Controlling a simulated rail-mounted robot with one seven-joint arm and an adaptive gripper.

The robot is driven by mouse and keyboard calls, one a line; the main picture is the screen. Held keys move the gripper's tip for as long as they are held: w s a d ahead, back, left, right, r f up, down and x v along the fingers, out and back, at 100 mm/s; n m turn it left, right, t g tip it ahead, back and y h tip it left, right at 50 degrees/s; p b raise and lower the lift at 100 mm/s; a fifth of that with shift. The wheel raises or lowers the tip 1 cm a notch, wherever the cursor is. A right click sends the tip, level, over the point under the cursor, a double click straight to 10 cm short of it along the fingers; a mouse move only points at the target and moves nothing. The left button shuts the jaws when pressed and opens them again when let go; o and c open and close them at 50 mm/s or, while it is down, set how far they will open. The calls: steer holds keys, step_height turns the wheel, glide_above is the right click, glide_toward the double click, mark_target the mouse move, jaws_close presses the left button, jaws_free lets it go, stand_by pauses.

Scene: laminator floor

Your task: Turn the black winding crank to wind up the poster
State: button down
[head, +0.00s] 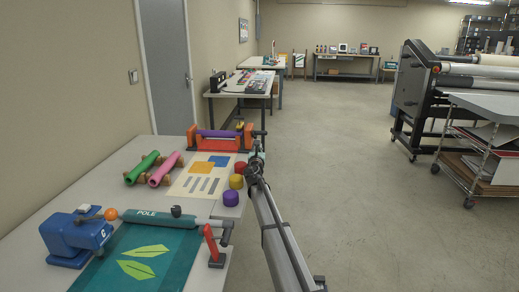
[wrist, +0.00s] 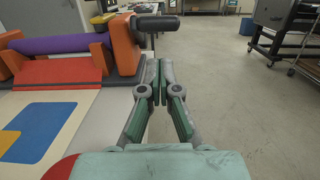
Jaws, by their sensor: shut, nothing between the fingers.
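The winding crank's black handle (wrist: 155,23) is in the wrist view, just beyond my fingertips and right of the orange stand (wrist: 127,42). A thin shaft drops from it behind the fingers. My gripper (wrist: 158,66) is shut and empty, its tips apart from or just short of the handle; the exact gap cannot be told. In the head view my gripper (head: 256,152) is at the table's right edge, beside the orange stand (head: 192,138). The stand holds a purple roller (head: 220,134). A cream poster (head: 199,177) with blue and orange squares runs out from it, lying flat.
Green (head: 142,167) and pink (head: 165,169) rolls lie left of the poster. Red (head: 236,181), yellow (head: 240,167) and purple (head: 231,198) round pieces stand at its right. A teal leaf poster (head: 140,262), blue device (head: 75,238) and red lever (head: 213,245) are nearer.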

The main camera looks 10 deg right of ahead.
mark_target(260, 134)
steer(key=f+x, duration=0.1)
steer(key=x, duration=0.7)
steer(key=shift+w+r+p, duration=0.25)
steer(key=shift+r+p, duration=0.05)
steer(key=shift+r, duration=0.15)
steer(key=shift+d+r+p, duration=0.15)
steer(key=shift+r+p, duration=0.05)
steer(key=shift+p, duration=0.25)
steer(key=shift+r+p, duration=0.15)
steer(key=shift+p, duration=0.6)
steer(key=shift+r+g+p, duration=0.1)
steer(key=shift+g+p, duration=0.2)
steer(key=shift+p, duration=0.1)
